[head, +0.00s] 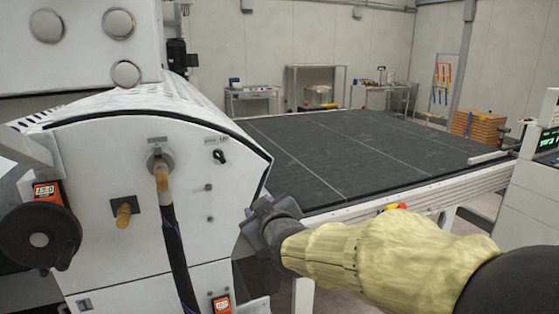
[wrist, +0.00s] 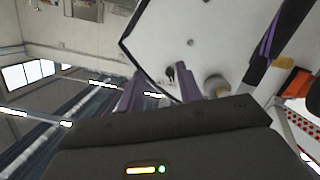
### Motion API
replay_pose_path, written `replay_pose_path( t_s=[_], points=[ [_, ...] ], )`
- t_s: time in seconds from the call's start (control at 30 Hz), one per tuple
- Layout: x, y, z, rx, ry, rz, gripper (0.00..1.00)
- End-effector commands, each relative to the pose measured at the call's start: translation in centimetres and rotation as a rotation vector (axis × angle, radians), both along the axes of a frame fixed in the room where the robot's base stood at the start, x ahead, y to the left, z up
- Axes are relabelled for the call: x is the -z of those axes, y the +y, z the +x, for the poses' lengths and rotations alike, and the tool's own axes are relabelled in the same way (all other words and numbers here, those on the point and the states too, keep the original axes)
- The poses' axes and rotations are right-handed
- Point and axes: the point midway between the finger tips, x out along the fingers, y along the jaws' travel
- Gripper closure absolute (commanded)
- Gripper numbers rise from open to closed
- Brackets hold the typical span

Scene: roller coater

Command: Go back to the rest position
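My gripper (head: 250,213) is in front of the right edge of the white coater machine (head: 110,225). My arm, in a yellow cover, reaches in from the lower right. In the wrist view the two purple fingers of my gripper (wrist: 158,80) stand apart with nothing held between them. Beyond them the machine's white side panel (wrist: 200,40) shows, with a small black switch (wrist: 170,73) seen between the fingers. The same switch (head: 219,156) sits upper right on the panel in the head view. I cannot tell the exact gap to the machine.
A hose (head: 172,240) hangs from the panel, and a knob (head: 124,211) and a black handwheel (head: 39,238) stick out. A wide dark conveyor table (head: 370,155) lies behind my arm. A control console (head: 535,175) stands at right. Wooden crates (head: 478,127) are farther back.

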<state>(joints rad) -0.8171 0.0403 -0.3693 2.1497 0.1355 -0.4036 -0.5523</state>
Motion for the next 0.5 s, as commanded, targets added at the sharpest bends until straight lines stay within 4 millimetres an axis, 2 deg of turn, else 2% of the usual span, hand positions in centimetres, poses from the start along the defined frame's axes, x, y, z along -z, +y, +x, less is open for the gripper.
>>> replay_pose_path(
  t_s=[0.03,0.17,0.27,0.37,0.5],
  points=[
    [1.3,-2.0,-0.1,0.035,0.075,-0.002,0.65],
    [5.6,-6.2,-1.3,0.122,0.277,0.006,0.65],
    [8.7,-9.4,-3.0,0.196,0.431,0.018,0.65],
    [11.4,-12.5,-5.3,0.279,0.582,0.033,0.65],
    [14.6,-16.4,-9.4,0.408,0.79,0.061,0.65]
  ],
)
